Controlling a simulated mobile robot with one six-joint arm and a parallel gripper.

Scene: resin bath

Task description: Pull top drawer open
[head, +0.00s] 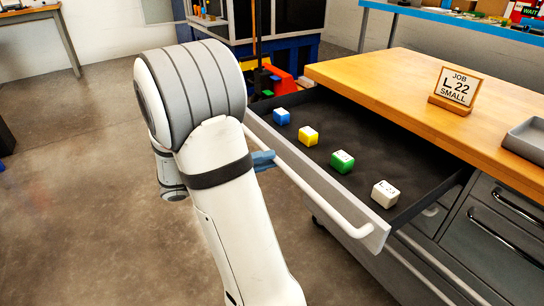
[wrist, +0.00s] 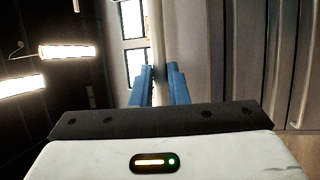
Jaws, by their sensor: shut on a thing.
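The top drawer (head: 385,150) of the wood-topped cabinet stands pulled out in the head view. Its dark inside holds a blue block (head: 281,117), a yellow block (head: 308,136), a green block (head: 342,161) and a white block (head: 385,194) in a row. A long pale bar handle (head: 318,199) runs along its front. My gripper (head: 263,160) has blue fingers shut on this handle, towards its far end. In the wrist view the fingers (wrist: 158,84) stand on both sides of the pale bar (wrist: 156,35). My arm hides part of the drawer's far front.
The wooden top (head: 420,90) carries a job sign (head: 455,90) reading "JOB L 22 SMALL" and a grey tray (head: 527,139). Open concrete floor (head: 90,200) is at the left. A blue-edged bench (head: 455,18) stands behind.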

